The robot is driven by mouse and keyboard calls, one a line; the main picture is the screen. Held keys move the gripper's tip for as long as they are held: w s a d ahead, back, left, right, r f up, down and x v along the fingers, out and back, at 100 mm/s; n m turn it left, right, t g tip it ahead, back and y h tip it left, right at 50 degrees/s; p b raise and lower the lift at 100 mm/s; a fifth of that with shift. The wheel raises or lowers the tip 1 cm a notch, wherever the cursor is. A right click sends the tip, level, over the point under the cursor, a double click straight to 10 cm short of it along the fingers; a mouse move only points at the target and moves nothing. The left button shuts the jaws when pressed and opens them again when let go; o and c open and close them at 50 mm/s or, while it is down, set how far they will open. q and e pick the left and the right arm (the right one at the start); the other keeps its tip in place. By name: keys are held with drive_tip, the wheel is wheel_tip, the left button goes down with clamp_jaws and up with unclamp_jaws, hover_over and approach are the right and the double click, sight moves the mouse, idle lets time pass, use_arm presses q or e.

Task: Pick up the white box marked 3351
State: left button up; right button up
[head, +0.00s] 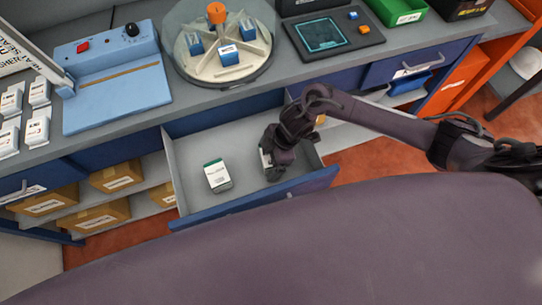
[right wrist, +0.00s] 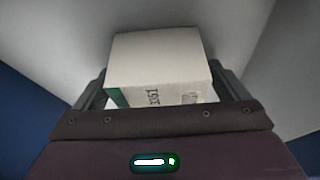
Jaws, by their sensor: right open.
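A white box (right wrist: 155,60) with a green band and dark print sits between the fingers of my right gripper (right wrist: 160,95) in the right wrist view. Its print is turned sideways and looks like 3351, but I cannot read it surely. In the head view my right gripper (head: 272,165) reaches down into the open drawer (head: 240,200), mostly hiding this box. The fingers are open on either side of the box; contact is not clear. Another white box (head: 217,176) with a green band stands in the drawer to the left, its print too small to read. My left gripper is not in view.
The drawer's blue front (head: 315,182) and grey walls surround the gripper. Above it on the counter are a round turntable (head: 215,70) with blue blocks, a blue device (head: 115,100) and a black screen panel (head: 325,38). Cardboard boxes (head: 90,217) lie lower left.

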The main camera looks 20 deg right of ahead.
drive_tip(key=shift+c, duration=0.3)
drive_tip(key=c, duration=1.1)
drive_tip(key=shift+r, duration=0.1)
drive_tip(key=shift+c, duration=0.2)
